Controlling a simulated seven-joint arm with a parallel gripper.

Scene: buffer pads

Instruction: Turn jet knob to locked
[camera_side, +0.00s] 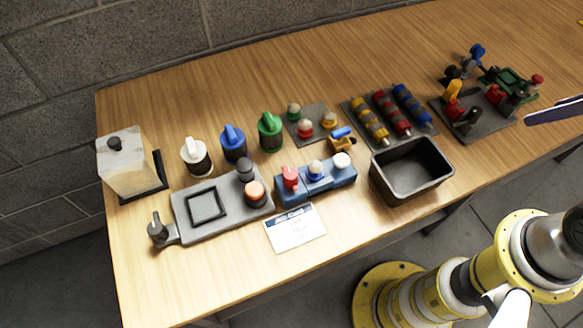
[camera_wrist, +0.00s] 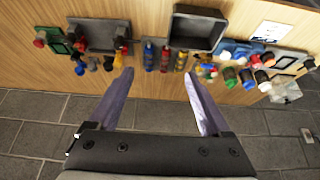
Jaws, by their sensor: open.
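I cannot tell for sure which piece is the jet knob. In the side view, a near-black round knob (camera_side: 245,169) stands on the right end of a grey plate (camera_side: 181,215), behind an orange-topped knob (camera_side: 255,192). A dark grey handled knob (camera_side: 158,231) stands at the plate's left end. Dark pieces also stand on the right-hand board (camera_side: 445,109). No lock marking is readable. My gripper (camera_wrist: 158,74) is open and empty in the wrist view, its fingers wide apart. In the side view its fingers (camera_side: 556,110) show at the right edge, far from the grey plate.
A black open bin (camera_side: 386,191) stands near the front edge. A blue block (camera_side: 328,184) bears several knobs. White (camera_side: 196,157), blue (camera_side: 234,144) and green (camera_side: 270,132) knobs stand behind. A card (camera_side: 295,228) lies in front.

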